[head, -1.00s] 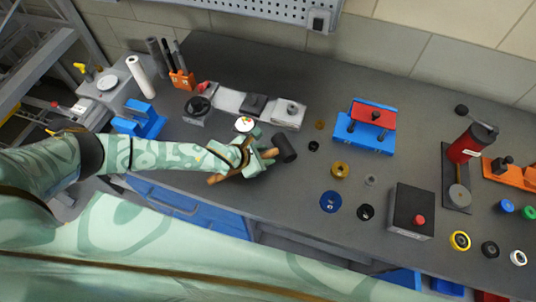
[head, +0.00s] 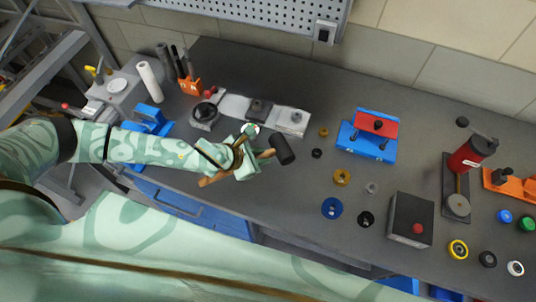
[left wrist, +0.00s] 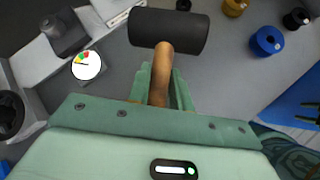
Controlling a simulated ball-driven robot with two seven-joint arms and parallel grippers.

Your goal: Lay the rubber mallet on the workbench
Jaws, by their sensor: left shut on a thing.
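The rubber mallet (head: 282,149) has a black cylindrical head and a brown wooden handle. My left gripper (head: 256,158) is shut on its handle, over the front left part of the dark workbench (head: 300,205). In the left wrist view the mallet head (left wrist: 168,31) lies beyond the fingertips, and the handle runs back between the green fingers (left wrist: 162,95). In the head view the handle's end sticks out on the near side of the gripper. I cannot tell whether the mallet touches the bench top. My right gripper is not in view.
A grey fixture with a white gauge (left wrist: 86,65) stands just behind the gripper. A blue and red fixture (head: 369,136), a grey box with a red button (head: 409,220) and several small rings lie to the right. Bare bench lies between the mallet and the blue ring (head: 332,208).

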